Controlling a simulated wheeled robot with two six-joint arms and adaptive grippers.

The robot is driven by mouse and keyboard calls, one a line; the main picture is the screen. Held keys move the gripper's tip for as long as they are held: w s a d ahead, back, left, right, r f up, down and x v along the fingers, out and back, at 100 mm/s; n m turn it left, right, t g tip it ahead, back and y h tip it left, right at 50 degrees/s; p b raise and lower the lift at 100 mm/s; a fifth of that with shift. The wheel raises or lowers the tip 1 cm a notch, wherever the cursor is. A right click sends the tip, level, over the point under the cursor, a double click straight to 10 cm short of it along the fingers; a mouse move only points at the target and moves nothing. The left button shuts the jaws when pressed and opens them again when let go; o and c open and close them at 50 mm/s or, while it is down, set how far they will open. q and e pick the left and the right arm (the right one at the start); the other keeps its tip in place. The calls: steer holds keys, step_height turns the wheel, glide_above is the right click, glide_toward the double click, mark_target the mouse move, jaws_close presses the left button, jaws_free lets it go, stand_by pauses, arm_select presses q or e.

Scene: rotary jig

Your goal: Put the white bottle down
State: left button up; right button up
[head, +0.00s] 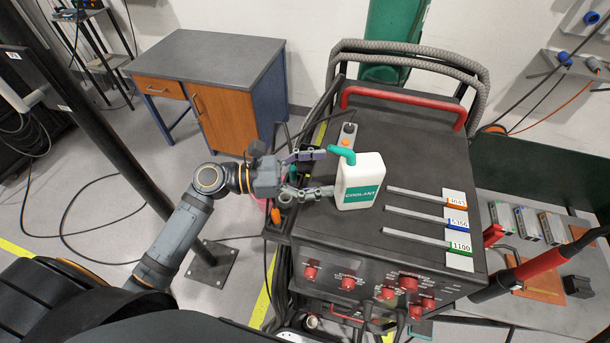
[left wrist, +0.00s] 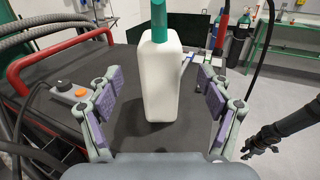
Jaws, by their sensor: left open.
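The white bottle (head: 359,183) with a green cap and a green "COOLANT" label stands upright on the dark top of the machine (head: 410,135). My left gripper (head: 325,172) is open just left of the bottle in the head view. In the left wrist view the bottle (left wrist: 161,80) stands between the two spread fingers of the left gripper (left wrist: 163,105), with a gap on each side. The bottle's base rests on the dark surface.
Three rods with tags (head: 428,219) lie right of the bottle on the machine top. A red handle (head: 402,103) runs along its back edge. A small box with an orange button (head: 347,139) sits behind the bottle. A desk (head: 210,62) stands at the back left.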

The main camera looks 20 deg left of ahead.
arm_select(q)
steer(key=shift+v, duration=1.7)
arm_select(e)
steer(key=shift+f, duration=0.25)
steer(key=shift+d, duration=0.1)
